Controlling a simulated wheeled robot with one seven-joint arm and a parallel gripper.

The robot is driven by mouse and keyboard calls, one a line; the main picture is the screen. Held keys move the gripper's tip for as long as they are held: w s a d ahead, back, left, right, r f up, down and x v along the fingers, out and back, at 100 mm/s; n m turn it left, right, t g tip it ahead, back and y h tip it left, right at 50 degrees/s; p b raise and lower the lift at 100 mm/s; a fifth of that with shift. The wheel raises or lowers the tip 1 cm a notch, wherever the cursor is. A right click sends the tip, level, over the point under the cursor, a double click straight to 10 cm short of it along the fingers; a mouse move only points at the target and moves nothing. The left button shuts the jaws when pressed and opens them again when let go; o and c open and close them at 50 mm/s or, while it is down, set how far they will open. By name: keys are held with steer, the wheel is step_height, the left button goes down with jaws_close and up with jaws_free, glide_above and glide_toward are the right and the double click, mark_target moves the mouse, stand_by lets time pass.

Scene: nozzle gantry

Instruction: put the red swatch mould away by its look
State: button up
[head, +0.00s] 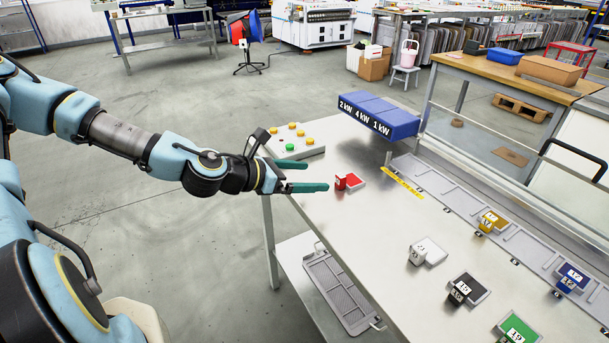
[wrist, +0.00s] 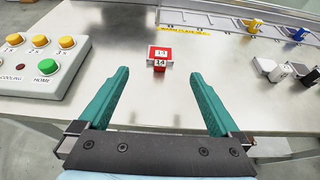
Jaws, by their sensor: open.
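The red swatch mould (head: 354,181) stands on the grey bench top near its far left part, close to the control box. In the wrist view the red mould (wrist: 159,53) sits upright, with white number labels that seem to read 13 and 14. My gripper (head: 317,176) is open and empty, with its green fingers pointing toward the mould. In the wrist view my gripper (wrist: 160,73) has its fingers spread on either side, and the mould lies ahead, centred just beyond the fingertips.
A grey slotted rail (head: 445,190) runs along the bench's right side, holding yellow (head: 492,221) and blue (head: 571,278) moulds. White (head: 428,250), black (head: 467,290) and green (head: 518,328) moulds stand nearer. Blue kW-labelled boxes (head: 378,115) are behind; a button box (head: 297,140) is left.

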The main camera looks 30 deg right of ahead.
steer(key=shift+a+r, duration=0.15)
steer(key=shift+a, duration=0.15)
steer(key=w+a+f+m+y, duration=0.25)
steer(key=a+m+y, duration=0.3)
steer(key=a, duration=0.45)
steer(key=w+a+f+m+y, duration=0.2)
steer(key=a+f+m+y, duration=0.3)
steer(key=a, duration=0.6)
steer(key=w+a+r+m+t+y, duration=0.1)
steer(key=a+r+m+t+y, duration=0.1)
steer(key=a+r+m, duration=0.6)
steer(key=a+r+y, duration=0.1)
steer(key=a+r, duration=0.6)
steer(key=a, duration=0.2)
